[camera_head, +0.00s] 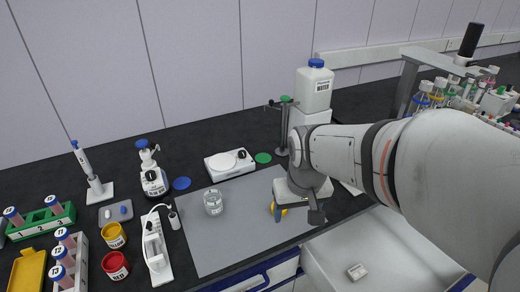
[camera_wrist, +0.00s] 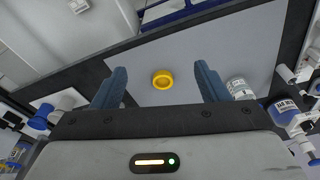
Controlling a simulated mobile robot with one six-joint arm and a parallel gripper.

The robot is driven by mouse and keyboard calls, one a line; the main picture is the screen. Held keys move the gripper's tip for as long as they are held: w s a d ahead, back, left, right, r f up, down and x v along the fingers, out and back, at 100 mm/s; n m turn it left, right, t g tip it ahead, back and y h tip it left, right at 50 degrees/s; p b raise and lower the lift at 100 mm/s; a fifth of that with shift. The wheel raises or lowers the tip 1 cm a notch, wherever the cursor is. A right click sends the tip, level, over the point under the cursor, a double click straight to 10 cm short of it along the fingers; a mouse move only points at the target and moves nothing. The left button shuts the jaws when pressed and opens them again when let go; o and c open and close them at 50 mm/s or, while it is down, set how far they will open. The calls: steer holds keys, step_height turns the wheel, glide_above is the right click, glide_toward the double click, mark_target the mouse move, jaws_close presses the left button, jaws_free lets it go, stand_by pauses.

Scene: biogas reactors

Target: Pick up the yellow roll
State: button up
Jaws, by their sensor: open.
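The yellow roll (camera_wrist: 162,79) is a small ring lying on the grey mat (camera_wrist: 230,50). In the wrist view it sits between the two blue fingers of my gripper (camera_wrist: 160,88), a little beyond the fingertips in the picture. The gripper is open and empty. In the head view only a small part of the yellow roll (camera_head: 283,211) shows, near the front right of the mat (camera_head: 215,245), partly hidden by a finger of my gripper (camera_head: 294,215). I cannot tell the exact height of the fingers over the mat.
A white scale (camera_head: 230,163) and a large white bottle (camera_head: 314,88) stand behind. An open white drawer (camera_head: 370,255) lies below the bench's front edge. The mat's front left is clear.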

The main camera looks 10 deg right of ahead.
steer(key=shift+o, duration=0.2)
steer(key=w+g+p, duration=0.1)
steer(key=w+p, duration=0.3)
steer(key=w, duration=0.5)
steer(key=shift+d+f, duration=0.15)
steer(key=shift+f, duration=0.3)
steer(key=shift+n+g, duration=0.5)
steer(key=w+f+p, duration=0.2)
steer(key=w+f, duration=0.1)
steer(key=w+f+p, duration=0.2)
steer(key=w, duration=0.1)
steer(key=shift+w+d+f, duration=0.15)
steer(key=shift+w+f, duration=0.05)
steer(key=shift+f, duration=0.2)
step_height(320, 180, down, 3)
steer(key=shift+w+f+p, duration=0.15)
steer(key=shift+f+p, duration=0.05)
steer(key=shift+p, duration=0.1)
steer(key=shift+a+f+p, duration=0.15)
steer(key=shift+f+p, duration=0.3)
steer(key=shift+f, duration=0.8)
steer(key=shift+a+f+p, duration=0.15)
steer(key=shift+f+p, duration=0.25)
steer(key=shift+f, duration=0.85)
steer(key=shift+c, duration=0.3)
steer(key=c, duration=1)
